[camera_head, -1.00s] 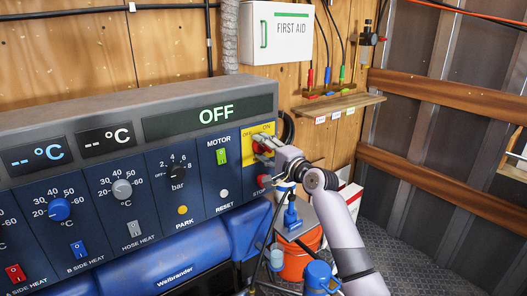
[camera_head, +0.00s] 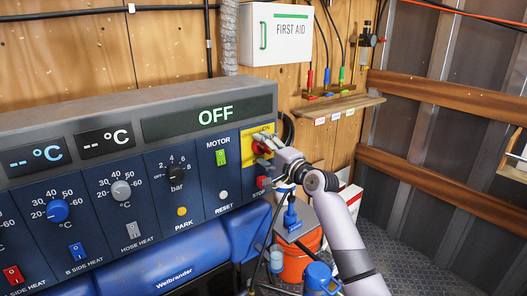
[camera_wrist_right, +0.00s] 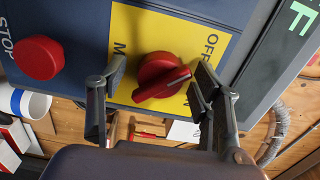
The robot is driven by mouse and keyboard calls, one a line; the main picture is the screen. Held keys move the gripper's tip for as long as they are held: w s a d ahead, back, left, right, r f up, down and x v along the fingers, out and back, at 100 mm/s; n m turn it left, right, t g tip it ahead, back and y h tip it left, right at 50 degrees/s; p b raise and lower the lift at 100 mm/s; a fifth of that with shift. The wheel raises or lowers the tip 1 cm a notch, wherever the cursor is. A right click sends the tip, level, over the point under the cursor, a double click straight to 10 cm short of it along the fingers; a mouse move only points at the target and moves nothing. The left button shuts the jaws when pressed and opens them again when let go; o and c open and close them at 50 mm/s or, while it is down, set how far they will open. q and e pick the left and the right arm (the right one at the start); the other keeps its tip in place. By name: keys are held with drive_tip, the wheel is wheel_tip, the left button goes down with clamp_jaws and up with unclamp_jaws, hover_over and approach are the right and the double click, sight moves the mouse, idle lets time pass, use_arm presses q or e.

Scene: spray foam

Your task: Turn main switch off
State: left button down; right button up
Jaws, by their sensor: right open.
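The main switch is a red rotary knob (camera_wrist_right: 160,78) on a yellow plate (camera_wrist_right: 135,25), seen close up in the right wrist view. In that view its handle is tilted, its outer end toward the right finger, near the OFF lettering. My right gripper (camera_wrist_right: 155,95) is open, with one finger on each side of the knob and gaps visible. In the head view the right gripper (camera_head: 262,150) is in front of the yellow plate (camera_head: 246,146) and hides part of the knob. The panel display (camera_head: 212,116) reads OFF. My left gripper is not in view.
A red STOP button (camera_wrist_right: 38,57) sits beside the yellow plate. The green motor switch (camera_head: 221,157) is to the left of it in the head view. An orange bucket (camera_head: 296,260) and blue bottle (camera_head: 290,215) stand below. A wooden shelf (camera_head: 338,108) is to the right.

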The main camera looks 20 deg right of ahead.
drive_tip(key=shift+s, duration=0.1)
drive_tip(key=v, duration=1.2)
drive_tip(key=shift+r, duration=0.1)
